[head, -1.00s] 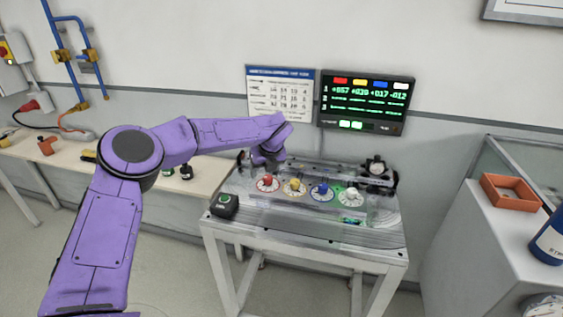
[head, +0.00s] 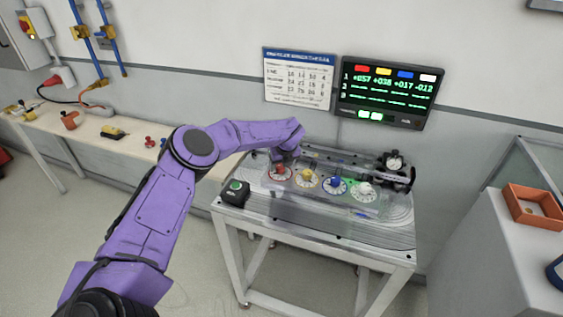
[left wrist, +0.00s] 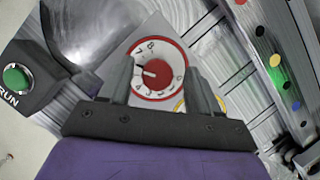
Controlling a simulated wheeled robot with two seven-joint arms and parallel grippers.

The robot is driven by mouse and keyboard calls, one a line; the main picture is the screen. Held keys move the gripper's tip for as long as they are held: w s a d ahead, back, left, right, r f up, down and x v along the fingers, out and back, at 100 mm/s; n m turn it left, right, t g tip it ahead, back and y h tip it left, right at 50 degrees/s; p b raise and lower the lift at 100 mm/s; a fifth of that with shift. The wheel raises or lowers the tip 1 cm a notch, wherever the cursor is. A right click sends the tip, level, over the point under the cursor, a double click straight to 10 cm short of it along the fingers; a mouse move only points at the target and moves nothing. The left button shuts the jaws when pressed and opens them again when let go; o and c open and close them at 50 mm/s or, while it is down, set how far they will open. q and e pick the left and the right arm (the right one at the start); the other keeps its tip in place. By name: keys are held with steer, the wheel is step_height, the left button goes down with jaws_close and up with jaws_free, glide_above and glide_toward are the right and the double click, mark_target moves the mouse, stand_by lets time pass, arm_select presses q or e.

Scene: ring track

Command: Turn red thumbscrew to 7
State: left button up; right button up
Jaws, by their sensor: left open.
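The red thumbscrew (head: 280,169) stands on its white dial at the left end of a row of coloured screws on the bench device. In the left wrist view the red thumbscrew (left wrist: 157,73) sits inside a red-ringed number dial (left wrist: 158,49). A white pointer mark on it faces left, below the 7; the number it meets is hard to read. My left gripper (left wrist: 161,68) is open, one finger on each side of the screw, with visible gaps. In the head view my left gripper (head: 284,157) is just above and behind the screw. My right gripper is out of view.
Yellow (head: 307,174), blue (head: 336,182) and white (head: 364,187) screws stand to the right. A black box with a green button (head: 235,192) is at the left front. A display (head: 391,92) and a chart (head: 298,78) hang behind. An orange tray (head: 534,207) is far right.

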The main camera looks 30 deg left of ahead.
arm_select(q)
steer(key=shift+s+r, duration=0.15)
steer(key=shift+s, duration=0.1)
steer(key=shift+w, duration=0.1)
steer(key=c, duration=1.1)
steer(key=shift+o, duration=0.2)
steer(key=m+b, duration=0.2)
steer(key=shift+f+t+b, duration=0.25)
steer(key=shift+t+b, duration=0.05)
steer(key=shift+b, duration=0.05)
steer(key=shift+a+m+t+h+b, duration=0.1)
steer(key=shift+m+t+h+b, duration=0.3)
steer(key=shift+m+b, duration=0.5)
steer(key=shift+r+m+h+b, duration=0.2)
steer(key=shift+m+h+b, duration=0.2)
steer(key=shift+m, duration=0.5)
